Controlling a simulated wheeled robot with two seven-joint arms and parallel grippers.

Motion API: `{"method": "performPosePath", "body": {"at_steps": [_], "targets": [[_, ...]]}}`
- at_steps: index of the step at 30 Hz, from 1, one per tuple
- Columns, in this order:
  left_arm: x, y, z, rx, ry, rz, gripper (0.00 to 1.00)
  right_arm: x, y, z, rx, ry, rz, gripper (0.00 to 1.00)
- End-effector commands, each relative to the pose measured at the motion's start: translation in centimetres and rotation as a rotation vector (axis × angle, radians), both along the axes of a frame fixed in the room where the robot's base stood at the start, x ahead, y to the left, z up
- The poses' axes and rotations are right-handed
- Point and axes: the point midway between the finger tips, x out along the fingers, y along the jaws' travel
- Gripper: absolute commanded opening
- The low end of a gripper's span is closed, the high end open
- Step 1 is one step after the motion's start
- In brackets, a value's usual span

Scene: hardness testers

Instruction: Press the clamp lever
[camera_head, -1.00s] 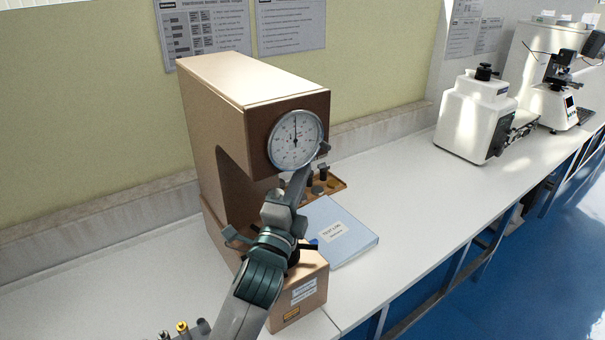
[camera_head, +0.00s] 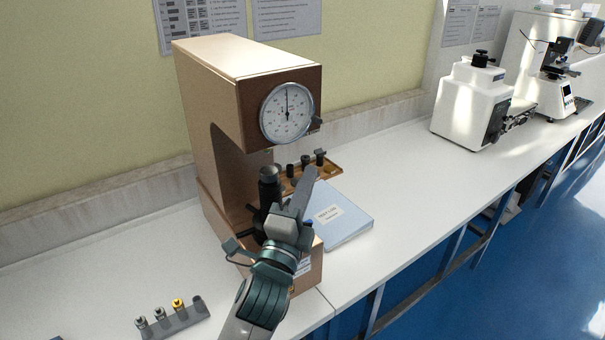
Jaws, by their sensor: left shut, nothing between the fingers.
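The brown bench hardness tester (camera_head: 205,95) stands on the white bench, with a round white dial (camera_head: 287,113) on its front. A small dark lever (camera_head: 317,123) sticks out at the dial's lower right; no label shows whether it is the clamp lever. Another small lever (camera_head: 231,246) shows low at the left of the base. My left gripper (camera_head: 309,173) is shut and empty, pointing up below the dial, apart from the dark lever. My left arm hides part of the tester's base. My right gripper is out of view.
A black spindle column (camera_head: 269,188) stands under the tester's head. Right of it are a wooden tray (camera_head: 328,168) with dark pieces and a blue test log (camera_head: 345,229). A grey rack (camera_head: 177,324) is at lower left. White machines (camera_head: 470,105) stand farther right.

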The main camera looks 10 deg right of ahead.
Motion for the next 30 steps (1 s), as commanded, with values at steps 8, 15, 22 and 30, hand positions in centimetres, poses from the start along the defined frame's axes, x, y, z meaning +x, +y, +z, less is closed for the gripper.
{"method": "performPosePath", "body": {"at_steps": [8, 15, 22, 30], "targets": [[-3.2, -0.5, -1.3, -0.001, 0.0, 0.0, 0.0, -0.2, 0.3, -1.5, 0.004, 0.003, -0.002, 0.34], [-3.8, -0.6, -1.3, 0.0, 0.0, 0.0, 0.0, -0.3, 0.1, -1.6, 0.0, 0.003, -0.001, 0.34], [-3.8, -0.5, -1.3, -0.001, 0.001, 0.001, 0.0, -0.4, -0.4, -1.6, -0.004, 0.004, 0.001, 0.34], [-3.3, 2.0, -4.9, -0.065, 0.143, 0.026, 0.0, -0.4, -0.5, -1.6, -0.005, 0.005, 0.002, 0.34]]}}
